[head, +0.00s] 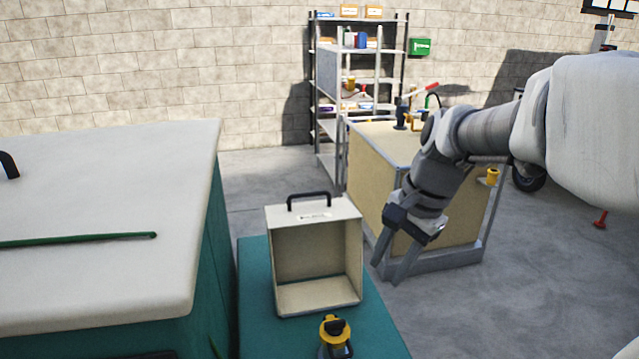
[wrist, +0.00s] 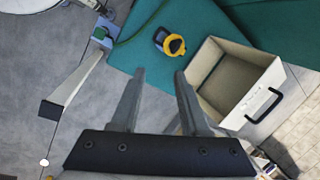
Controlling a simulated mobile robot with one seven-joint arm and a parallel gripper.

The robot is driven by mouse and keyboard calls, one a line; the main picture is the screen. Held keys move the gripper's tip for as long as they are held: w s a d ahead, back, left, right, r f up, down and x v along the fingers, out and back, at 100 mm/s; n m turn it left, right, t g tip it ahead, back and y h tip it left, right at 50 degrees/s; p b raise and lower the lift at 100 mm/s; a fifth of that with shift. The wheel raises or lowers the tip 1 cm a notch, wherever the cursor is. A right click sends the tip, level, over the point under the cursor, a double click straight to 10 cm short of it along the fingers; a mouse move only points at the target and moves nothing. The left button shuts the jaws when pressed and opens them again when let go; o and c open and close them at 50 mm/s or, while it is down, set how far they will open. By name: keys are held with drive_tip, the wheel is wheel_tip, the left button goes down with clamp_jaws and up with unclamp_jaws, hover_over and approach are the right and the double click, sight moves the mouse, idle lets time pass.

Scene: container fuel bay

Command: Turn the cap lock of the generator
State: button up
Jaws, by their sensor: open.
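A yellow cap with a black top (head: 335,329) sits on the teal surface (head: 255,300) at the bottom of the head view, partly cut off by the frame edge. The wrist view shows the yellow and black cap (wrist: 170,42) beyond my fingertips. I cannot tell the lock's turn position. My gripper (head: 387,275) hangs pointing down, right of the cream box and above and right of the cap. In the wrist view my gripper (wrist: 160,72) has its two fingers apart with nothing between them, and they are clear of the cap.
An open-fronted cream box (head: 313,211) with a black handle stands on the teal surface behind the cap. A large white-topped teal cabinet (head: 110,200) fills the left. A cream-panelled bench (head: 375,195) and shelves (head: 325,110) stand behind.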

drive_tip(key=w+f+m+g+y, duration=0.2)
drive_tip(key=w+f+m, duration=0.35)
drive_tip(key=w, duration=0.35)
drive_tip(key=b, duration=0.2)
approach(336, 322)
drive_tip(key=x, duration=0.8)
drive_tip(key=shift+a+f, duration=0.25)
drive_tip(key=shift+f, duration=0.05)
clamp_jaws()
